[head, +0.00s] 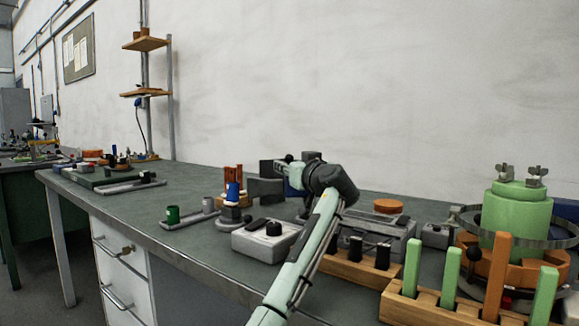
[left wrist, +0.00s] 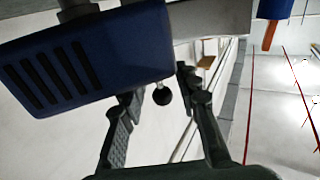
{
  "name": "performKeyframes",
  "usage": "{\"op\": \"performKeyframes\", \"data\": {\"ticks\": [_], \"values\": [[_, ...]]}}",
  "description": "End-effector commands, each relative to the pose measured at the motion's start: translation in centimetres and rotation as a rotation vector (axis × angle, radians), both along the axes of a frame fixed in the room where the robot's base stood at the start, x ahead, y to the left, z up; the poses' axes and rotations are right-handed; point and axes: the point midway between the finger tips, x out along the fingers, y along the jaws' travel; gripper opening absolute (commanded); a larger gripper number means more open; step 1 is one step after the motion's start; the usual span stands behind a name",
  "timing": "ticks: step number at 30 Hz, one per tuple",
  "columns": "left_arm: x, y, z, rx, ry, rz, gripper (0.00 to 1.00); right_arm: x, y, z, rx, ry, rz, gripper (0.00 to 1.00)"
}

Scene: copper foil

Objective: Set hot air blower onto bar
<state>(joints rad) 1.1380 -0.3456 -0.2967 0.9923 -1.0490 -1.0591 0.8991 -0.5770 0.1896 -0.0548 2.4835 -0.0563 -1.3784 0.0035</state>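A dark blue box with black slots, likely the hot air blower (left wrist: 95,62), fills the upper left of the left wrist view. A black ball knob (left wrist: 162,95) shows below its edge. My left gripper (left wrist: 158,86) is open, with its fingers apart on either side of the knob. I cannot tell whether a finger touches the box. In the head view, a blue patch (head: 294,181) shows behind an arm of mine, mostly hidden; it may be the same box. The gripper there is hard to make out. I cannot clearly pick out the bar. My right gripper is not in view.
The grey workbench (head: 130,208) is crowded. A wooden rack (head: 362,275) and a rack with green and orange pegs (head: 420,307) stand in front. A green vessel (head: 516,212) stands at right. The bench's left front is clearer.

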Motion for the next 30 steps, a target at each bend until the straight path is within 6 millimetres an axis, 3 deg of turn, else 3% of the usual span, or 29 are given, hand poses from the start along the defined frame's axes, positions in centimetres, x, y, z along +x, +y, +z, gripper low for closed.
{"op": "performKeyframes", "data": {"ticks": [5, 18, 30], "values": [[0.0, 0.0, 1.0, -0.002, 0.0, 0.001, 0.32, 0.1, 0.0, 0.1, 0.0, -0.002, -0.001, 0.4], [0.0, 0.0, 8.8, 0.0, -0.002, 0.0, 0.32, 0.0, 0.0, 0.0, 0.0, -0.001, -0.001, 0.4], [0.0, 0.0, 10.0, 0.0, 0.0, 0.0, 0.32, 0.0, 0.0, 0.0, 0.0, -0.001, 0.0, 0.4]]}}
